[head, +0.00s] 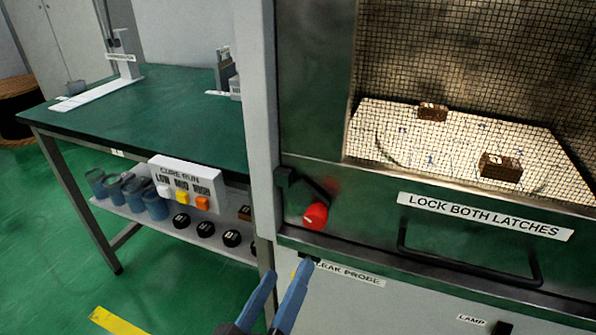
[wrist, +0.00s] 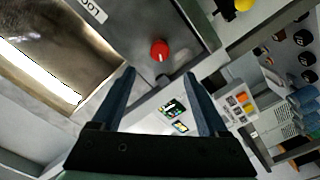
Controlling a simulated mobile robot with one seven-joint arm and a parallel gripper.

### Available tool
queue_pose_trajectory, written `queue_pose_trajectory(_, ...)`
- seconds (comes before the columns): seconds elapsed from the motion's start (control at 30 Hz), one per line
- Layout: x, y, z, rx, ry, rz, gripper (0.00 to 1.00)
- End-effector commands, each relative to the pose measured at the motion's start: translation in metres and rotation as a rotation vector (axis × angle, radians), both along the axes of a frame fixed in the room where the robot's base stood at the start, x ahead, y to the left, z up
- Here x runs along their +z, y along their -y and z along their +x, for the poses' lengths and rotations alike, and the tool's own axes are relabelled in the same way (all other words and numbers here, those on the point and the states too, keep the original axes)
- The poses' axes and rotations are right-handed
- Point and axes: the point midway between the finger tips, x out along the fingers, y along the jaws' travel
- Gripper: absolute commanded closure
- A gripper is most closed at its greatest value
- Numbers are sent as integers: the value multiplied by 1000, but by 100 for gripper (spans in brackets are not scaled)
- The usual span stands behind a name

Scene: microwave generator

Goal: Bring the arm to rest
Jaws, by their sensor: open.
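My gripper (head: 289,268) is at the bottom middle of the head view, in front of the cabinet's lower edge. Its two blue fingers are apart with nothing between them; they also show open in the wrist view (wrist: 159,74). A red knob (head: 315,216) on a black lever sits at the lower left of the cabinet door, just above the fingertips and apart from them. In the wrist view the red knob (wrist: 159,50) lies beyond the gap between the fingers. The rest of my arm is mostly out of view.
The cabinet door has a mesh window, a black handle (head: 470,262) and a "LOCK BOTH LATCHES" label (head: 485,216). Two brown blocks (head: 432,111) (head: 500,167) lie inside. A green table (head: 150,115) stands left with a "CURE RUN" button box (head: 185,182). Green floor at lower left is mostly clear.

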Motion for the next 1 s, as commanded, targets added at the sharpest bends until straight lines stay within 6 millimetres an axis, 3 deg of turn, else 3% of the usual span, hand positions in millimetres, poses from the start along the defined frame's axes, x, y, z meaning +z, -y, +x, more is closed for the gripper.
queue_pose_trajectory(0.07,4,1,2,1,10,13,23)
queue_pose_trajectory(0.17,28,4,14,18,61,77,23)
queue_pose_trajectory(0.27,75,9,32,64,166,199,23)
queue_pose_trajectory(0.43,192,23,44,216,427,416,23)
queue_pose_trajectory(0.5,238,27,37,289,531,479,23)
queue_pose_trajectory(0.7,342,38,-4,485,780,575,23)
queue_pose_trajectory(0.83,395,42,-39,605,910,598,23)
queue_pose_trajectory(1.0,437,39,-32,594,885,601,23)
